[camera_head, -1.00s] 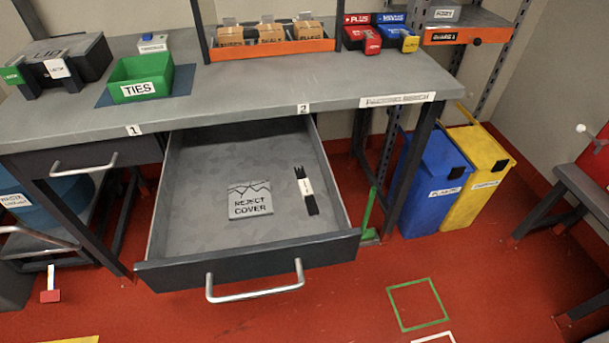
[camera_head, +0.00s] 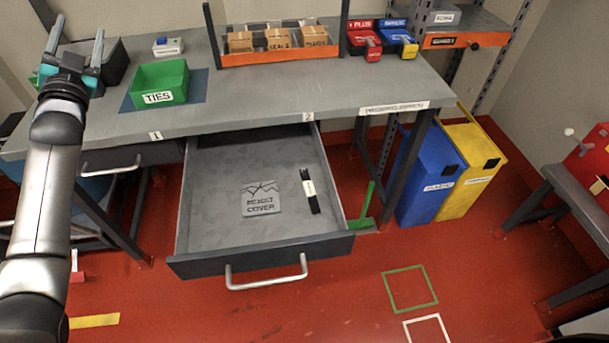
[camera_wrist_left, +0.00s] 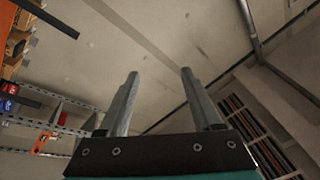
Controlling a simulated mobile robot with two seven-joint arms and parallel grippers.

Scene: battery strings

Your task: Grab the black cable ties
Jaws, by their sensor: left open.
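The black cable ties (camera_head: 310,191) lie as a narrow bundle with a white band around the middle, inside the open drawer (camera_head: 210,206), towards its right side. A grey plate marked REJECT COVER (camera_head: 261,198) lies to their left in the drawer. My left gripper (camera_head: 78,52) is raised at the upper left of the head view, in front of the bench's left end, far from the ties. It is open and empty. Its two fingers (camera_wrist_left: 158,100) point up towards the wall and ceiling in the left wrist view. My right gripper is not in view.
A green bin marked TIES (camera_head: 160,84) stands on the bench top (camera_head: 250,98). An orange rack with small boxes (camera_head: 280,56) stands behind. Blue (camera_head: 428,178) and yellow (camera_head: 468,170) bins stand right of the bench. The drawer sticks out over the red floor, with open space above it.

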